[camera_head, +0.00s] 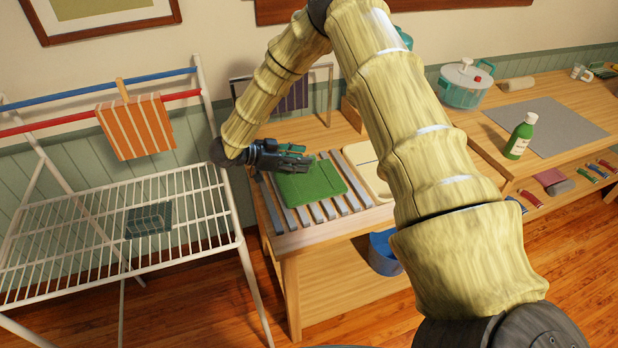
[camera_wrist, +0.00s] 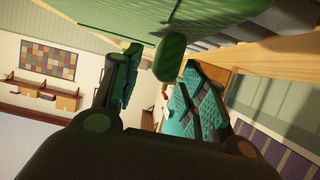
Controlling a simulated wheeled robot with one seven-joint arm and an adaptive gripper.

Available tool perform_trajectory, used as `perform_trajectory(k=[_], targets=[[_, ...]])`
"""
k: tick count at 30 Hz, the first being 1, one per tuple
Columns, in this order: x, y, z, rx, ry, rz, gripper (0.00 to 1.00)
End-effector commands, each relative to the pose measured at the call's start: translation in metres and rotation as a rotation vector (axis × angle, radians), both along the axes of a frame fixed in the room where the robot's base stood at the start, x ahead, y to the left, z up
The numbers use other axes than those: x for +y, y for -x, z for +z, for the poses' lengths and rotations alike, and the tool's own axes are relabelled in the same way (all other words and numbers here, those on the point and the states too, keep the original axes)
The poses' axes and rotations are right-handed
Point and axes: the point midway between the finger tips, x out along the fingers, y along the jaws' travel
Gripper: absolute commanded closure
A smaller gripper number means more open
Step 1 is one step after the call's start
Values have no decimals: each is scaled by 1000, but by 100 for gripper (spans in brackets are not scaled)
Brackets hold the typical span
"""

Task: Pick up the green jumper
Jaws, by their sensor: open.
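The green jumper (camera_head: 312,184) lies folded flat on grey slats on the wooden table. In the wrist view the jumper (camera_wrist: 150,14) fills the top edge, and a rounded green piece (camera_wrist: 170,56), seemingly part of it, shows between the fingers. My gripper (camera_head: 303,158) is at the jumper's far left edge, close to it. In the wrist view my gripper (camera_wrist: 160,72) is open, with teal pads on two spread fingers. I cannot tell whether the fingers touch the cloth.
A white drying rack (camera_head: 190,195) stands left, with an orange striped cloth (camera_head: 137,127) and a dark teal cloth (camera_head: 149,220). A wooden tray (camera_head: 366,172) is right of the slats. A green bottle (camera_head: 520,137) and a pot (camera_head: 466,84) stand farther right.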

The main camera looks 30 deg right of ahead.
Motion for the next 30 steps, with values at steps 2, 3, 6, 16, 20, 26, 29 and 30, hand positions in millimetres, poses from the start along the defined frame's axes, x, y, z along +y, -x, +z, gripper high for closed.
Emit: perform_trajectory(k=[2,3,6,16,20,26,29,30], targets=[[-10,2,-2,0,0,0,57],[-12,3,-4,0,0,1,57],[-15,3,-6,-1,-1,1,57],[-15,3,-7,-1,0,2,86],[-15,3,-6,-1,0,2,100],[-15,3,-6,-1,0,3,100],[-15,3,-5,-1,0,3,100],[-15,3,-4,-2,0,2,100]])
